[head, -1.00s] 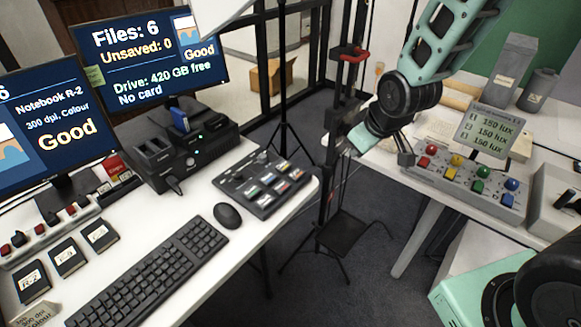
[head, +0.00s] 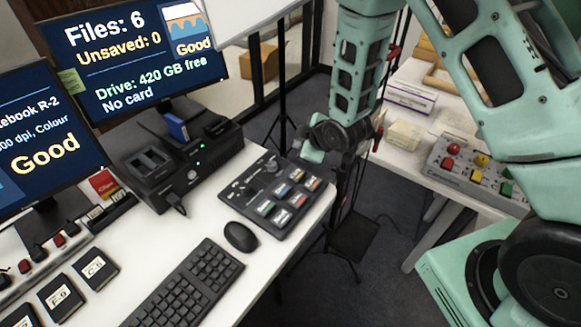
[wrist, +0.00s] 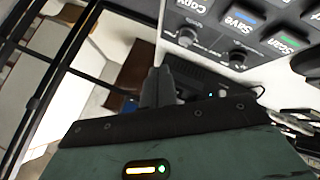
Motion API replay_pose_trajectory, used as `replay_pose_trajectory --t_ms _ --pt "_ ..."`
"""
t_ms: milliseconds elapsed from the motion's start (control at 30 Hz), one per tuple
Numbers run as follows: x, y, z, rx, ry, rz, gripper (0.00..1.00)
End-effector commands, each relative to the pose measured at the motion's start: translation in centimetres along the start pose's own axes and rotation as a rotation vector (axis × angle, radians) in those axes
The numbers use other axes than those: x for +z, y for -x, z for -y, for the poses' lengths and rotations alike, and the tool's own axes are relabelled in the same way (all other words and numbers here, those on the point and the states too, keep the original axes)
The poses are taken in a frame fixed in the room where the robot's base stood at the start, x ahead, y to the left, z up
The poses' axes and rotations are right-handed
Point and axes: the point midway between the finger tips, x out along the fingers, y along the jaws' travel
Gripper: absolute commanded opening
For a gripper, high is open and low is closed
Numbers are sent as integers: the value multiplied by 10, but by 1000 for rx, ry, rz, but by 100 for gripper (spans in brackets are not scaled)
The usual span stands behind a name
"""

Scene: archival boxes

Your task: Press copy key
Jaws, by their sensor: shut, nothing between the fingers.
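The key panel (head: 250,192) is a dark box with several colour-striped keys, on the right end of the white desk in the head view. Its labels are too small to read there. In the wrist view, the copy key (wrist: 196,7) shows its label, cut by the top edge. Beside it are the save key (wrist: 240,20) with a blue stripe and the scan key (wrist: 285,40) with a green stripe. My gripper (wrist: 158,75) is shut and empty, apart from the keys. In the head view its teal body is right of the panel; its fingertips are not clear.
A black mouse (head: 240,237) and keyboard (head: 185,285) lie left of the panel. A black dock (head: 180,165) holding a blue card stands behind it, beside a monitor (head: 140,50). A second table with a button box (head: 475,165) is at right.

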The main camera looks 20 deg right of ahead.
Motion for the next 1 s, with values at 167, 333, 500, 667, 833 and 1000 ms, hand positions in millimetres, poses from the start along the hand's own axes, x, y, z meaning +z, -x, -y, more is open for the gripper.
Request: replay_pose_trajectory --t_ms 167,333,500,667,833,1000 --pt "0 0 0 0 -1 0 0" --pt "1 -1 1 -1 -2 1 0" --pt "6 -8 6 -1 -2 2 0" --pt "16 -20 16 -2 -2 3 0" --pt "28 -37 28 -2 -3 2 0" --pt "40 -54 40 -1 -3 2 0"
